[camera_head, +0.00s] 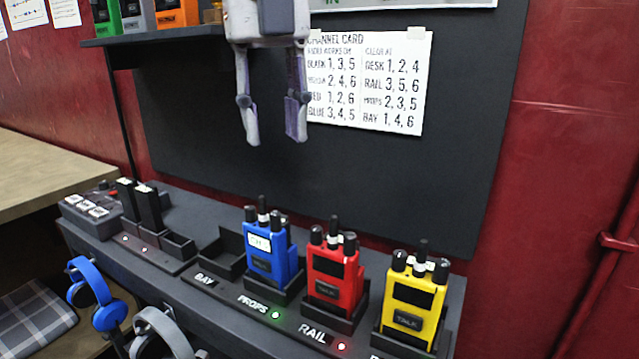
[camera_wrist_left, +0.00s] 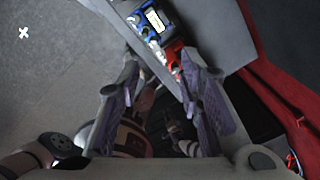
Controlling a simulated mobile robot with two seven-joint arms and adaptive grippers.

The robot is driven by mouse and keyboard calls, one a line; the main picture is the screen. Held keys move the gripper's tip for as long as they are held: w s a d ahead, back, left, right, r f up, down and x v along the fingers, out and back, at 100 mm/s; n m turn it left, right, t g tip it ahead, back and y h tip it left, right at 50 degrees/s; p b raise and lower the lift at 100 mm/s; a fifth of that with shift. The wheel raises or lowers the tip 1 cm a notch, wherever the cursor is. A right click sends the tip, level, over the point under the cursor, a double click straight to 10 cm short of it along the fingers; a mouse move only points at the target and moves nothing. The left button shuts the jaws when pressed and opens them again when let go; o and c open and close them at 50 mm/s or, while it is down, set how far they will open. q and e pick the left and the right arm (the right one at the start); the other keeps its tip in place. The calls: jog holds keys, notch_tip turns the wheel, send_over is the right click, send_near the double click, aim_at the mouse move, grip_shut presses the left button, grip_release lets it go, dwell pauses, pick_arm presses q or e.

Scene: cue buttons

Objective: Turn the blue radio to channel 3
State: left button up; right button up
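The blue radio (camera_head: 272,252) stands upright in the charger slot labelled PROPS, with knobs and an antenna on top and a lit pale screen too small to read surely. It also shows in the left wrist view (camera_wrist_left: 150,22) near the top edge. My left gripper (camera_head: 273,140) hangs above and behind the radios in the head view, in front of the dark board. Its two fingers are apart with nothing between them. Its fingers (camera_wrist_left: 160,72) also show spread in the left wrist view. It is not touching the blue radio. My right gripper cannot be made out.
A red radio (camera_head: 335,275) stands in the RAIL slot, close right of the blue one, and a yellow radio (camera_head: 412,300) further right. The BAY slot (camera_head: 222,258) is empty. A channel card (camera_head: 385,85) lists BLUE 3, 4, 5 and PROPS 2, 3, 5. Blue headphones (camera_head: 85,290) hang at left.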

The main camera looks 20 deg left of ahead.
pick_arm(q)
send_over(275, 214)
jog(key=f, duration=0.4)
jog(key=shift+s+a+f, duration=0.15)
jog(key=shift+s+f, duration=0.15)
jog(key=shift+f, duration=0.1)
jog(key=f, duration=0.6)
jog(key=shift+w+f, duration=0.2)
jog(key=shift+w, duration=0.15)
grip_shut()
